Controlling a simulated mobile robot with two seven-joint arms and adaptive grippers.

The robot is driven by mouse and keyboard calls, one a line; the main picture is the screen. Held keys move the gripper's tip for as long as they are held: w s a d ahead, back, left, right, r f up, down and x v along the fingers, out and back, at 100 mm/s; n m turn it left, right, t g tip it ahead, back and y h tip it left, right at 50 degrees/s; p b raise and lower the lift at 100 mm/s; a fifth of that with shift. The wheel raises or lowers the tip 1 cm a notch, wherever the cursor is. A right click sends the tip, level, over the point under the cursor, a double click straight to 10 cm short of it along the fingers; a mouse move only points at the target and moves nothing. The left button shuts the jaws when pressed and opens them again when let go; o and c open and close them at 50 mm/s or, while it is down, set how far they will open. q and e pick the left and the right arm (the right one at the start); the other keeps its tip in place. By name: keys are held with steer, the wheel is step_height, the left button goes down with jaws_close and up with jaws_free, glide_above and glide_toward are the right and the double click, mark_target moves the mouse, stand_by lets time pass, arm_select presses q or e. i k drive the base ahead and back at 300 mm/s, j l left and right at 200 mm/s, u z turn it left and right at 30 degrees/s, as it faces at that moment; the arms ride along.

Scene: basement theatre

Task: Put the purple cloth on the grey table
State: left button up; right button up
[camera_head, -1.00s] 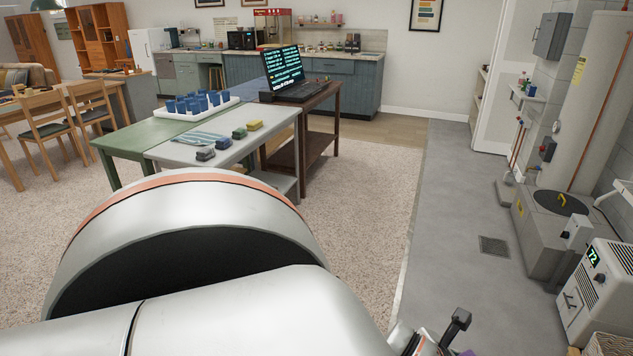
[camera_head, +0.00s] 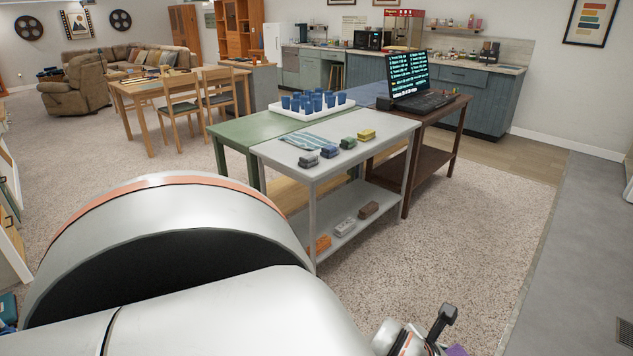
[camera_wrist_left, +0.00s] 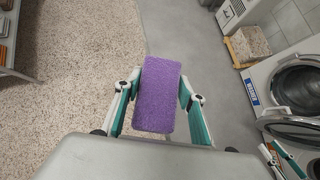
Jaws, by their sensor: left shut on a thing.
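The purple cloth (camera_wrist_left: 158,95) looks like a flat, thick rectangular pad in the left wrist view. My left gripper (camera_wrist_left: 160,92) is shut on it, with one teal-edged finger at each side, above the floor. In the head view only a corner of the purple cloth (camera_head: 456,350) shows at the bottom edge, by part of the gripper. The grey table (camera_head: 388,122) stands ahead, near the picture's middle, apart from the gripper. On its top are a striped cloth (camera_head: 308,141) and several small blocks, including a yellow one (camera_head: 366,134).
A green table (camera_head: 228,132) with a white tray of blue cups adjoins the grey table at left. A brown table (camera_head: 448,112) with a laptop (camera_head: 415,85) stands at right. The grey table's lower shelf holds several blocks. Carpet (camera_head: 450,240) before the tables is clear.

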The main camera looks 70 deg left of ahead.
mark_target(353, 133)
steer(key=i+j+u, duration=0.8)
steer(key=i, duration=0.4)
steer(key=i+j+u, duration=0.15)
steer(key=i, duration=0.4)
steer(key=j, duration=0.1)
